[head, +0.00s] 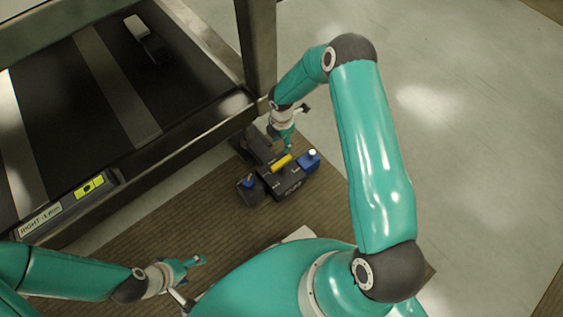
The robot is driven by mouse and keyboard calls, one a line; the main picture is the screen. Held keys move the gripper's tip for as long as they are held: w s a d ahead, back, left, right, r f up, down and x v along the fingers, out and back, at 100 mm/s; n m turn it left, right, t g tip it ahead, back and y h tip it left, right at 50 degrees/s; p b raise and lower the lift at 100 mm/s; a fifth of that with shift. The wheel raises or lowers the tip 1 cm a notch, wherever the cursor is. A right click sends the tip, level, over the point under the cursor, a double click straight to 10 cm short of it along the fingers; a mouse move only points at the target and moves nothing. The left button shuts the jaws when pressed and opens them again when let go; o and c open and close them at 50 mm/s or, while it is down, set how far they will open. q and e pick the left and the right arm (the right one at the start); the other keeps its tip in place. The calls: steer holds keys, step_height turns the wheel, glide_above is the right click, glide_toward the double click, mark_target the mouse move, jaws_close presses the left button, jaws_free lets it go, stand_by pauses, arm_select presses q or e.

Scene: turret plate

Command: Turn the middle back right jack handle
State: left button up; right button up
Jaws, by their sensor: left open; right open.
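A dark jack-like unit (256,148) stands at the foot of the frame's corner post; its handle is too small and too covered to make out. My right gripper (285,140) reaches down from above beside this unit, at its right. It is open and small in view, and I cannot tell whether it touches anything. My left gripper (190,275) is open and empty, low in the picture over the brown mat, well apart from the unit.
A black box (283,182) with blue parts and a yellow bar lies on the brown mat (150,225), just below my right gripper. The large metal frame (165,160) with a label and a post (257,45) fills the upper left. Pale floor at right is clear.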

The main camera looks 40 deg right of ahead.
step_height(320, 180, down, 14)
steer(key=b, duration=0.4)
steer(key=shift+r, duration=0.1)
steer(key=shift+a, duration=0.1)
jaws_close()
